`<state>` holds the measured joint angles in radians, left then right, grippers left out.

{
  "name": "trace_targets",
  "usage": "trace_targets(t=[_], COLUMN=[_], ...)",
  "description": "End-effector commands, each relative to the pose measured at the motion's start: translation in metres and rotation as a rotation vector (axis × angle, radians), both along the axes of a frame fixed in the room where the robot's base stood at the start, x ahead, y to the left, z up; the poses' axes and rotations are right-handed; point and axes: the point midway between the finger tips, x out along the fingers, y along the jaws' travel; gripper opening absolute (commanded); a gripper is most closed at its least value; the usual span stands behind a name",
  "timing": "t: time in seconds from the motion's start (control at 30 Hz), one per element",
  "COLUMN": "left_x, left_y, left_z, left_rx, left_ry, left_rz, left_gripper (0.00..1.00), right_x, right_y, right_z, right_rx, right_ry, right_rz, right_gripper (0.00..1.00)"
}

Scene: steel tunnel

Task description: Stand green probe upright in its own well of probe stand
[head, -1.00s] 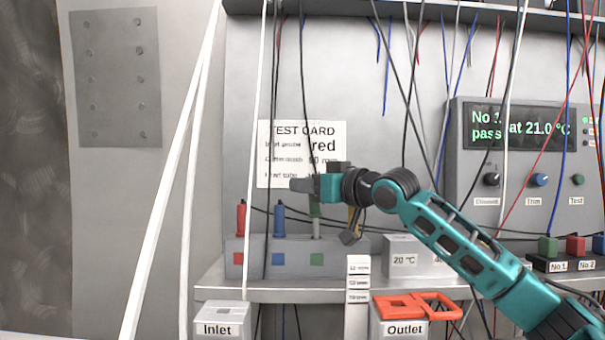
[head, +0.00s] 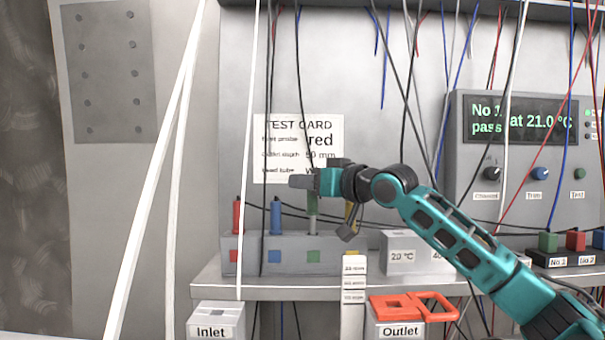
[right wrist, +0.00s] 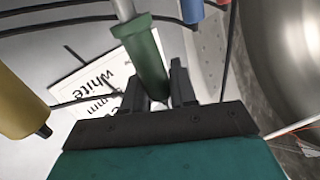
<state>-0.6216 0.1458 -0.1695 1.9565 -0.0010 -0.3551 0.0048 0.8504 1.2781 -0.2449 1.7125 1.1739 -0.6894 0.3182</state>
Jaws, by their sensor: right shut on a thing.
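The green probe (head: 312,203) is upright above the green-marked place of the grey probe stand (head: 340,258). Its pale shaft reaches down to the stand's top; I cannot tell whether the tip is inside the well. My right gripper (head: 304,183) is shut on the top of the probe's green body. The right wrist view shows the green body (right wrist: 148,62) between the two dark fingers (right wrist: 157,88). The red probe (head: 238,215) and blue probe (head: 276,217) stand upright in the stand to the left. My left gripper is not in view.
A yellow probe (head: 352,214) is close to the right of the green one, partly behind my gripper. Thin cables hang in front of the stand. A test card (head: 285,150) is on the wall behind.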

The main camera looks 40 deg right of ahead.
Motion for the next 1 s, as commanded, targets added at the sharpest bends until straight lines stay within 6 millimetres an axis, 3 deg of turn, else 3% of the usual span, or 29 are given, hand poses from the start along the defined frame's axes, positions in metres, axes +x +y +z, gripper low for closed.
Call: trace_targets(t=[0.3,1.0], left_x=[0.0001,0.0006], left_y=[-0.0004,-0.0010], left_z=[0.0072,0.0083], left_rx=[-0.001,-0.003], left_ry=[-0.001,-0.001], left_rz=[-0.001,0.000], left_gripper=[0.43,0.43], right_x=[0.0044,0.0015], right_y=[-0.0001,-0.0004], right_z=[-0.0024,-0.0019], right_rx=[0.075,0.043], right_ry=[0.025,0.023], right_rz=[0.014,0.005], right_gripper=[0.00,0.00])
